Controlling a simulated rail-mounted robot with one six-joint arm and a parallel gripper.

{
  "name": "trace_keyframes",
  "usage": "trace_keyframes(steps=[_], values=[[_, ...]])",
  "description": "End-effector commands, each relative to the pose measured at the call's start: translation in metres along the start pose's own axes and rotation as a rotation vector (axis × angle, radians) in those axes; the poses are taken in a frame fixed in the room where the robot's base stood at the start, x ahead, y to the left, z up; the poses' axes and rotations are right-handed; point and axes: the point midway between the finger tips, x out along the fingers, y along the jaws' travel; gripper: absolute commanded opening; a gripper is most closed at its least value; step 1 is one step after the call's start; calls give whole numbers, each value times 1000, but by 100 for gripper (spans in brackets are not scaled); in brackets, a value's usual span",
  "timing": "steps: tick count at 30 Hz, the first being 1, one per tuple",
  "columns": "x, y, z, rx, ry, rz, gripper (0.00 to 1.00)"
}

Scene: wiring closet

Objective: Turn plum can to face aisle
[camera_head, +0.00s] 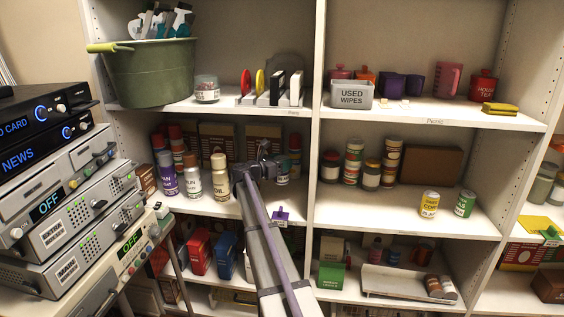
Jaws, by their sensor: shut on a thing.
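A purple, plum-coloured can (167,176) with a white label stands upright at the left of the middle shelf. Its label faces the front, and only its last letters read clearly. My gripper (264,161) is over the same shelf, well to the right of that can and apart from it. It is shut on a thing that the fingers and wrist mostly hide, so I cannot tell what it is. A can with a teal and white side (283,171) shows just right of the gripper. I cannot tell whether they touch.
Two white-labelled cans, one green-lettered (193,178) and one marked OIL (220,178), stand between the purple can and my gripper. A shelf divider (314,150) rises to the right. Stacked equipment (75,225) fills the left foreground.

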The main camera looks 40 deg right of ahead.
Motion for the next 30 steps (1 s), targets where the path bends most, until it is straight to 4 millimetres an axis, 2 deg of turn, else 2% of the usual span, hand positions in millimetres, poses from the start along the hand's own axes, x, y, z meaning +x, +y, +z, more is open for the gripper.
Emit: trace_keyframes(steps=[1, 6, 19, 30], values=[[-8, -11, -7, 0, -1, 9, 29], [-27, -29, -18, 0, -1, 42, 29], [-67, -66, -40, 0, -1, 110, 29], [-28, -27, -37, 0, -1, 110, 29]])
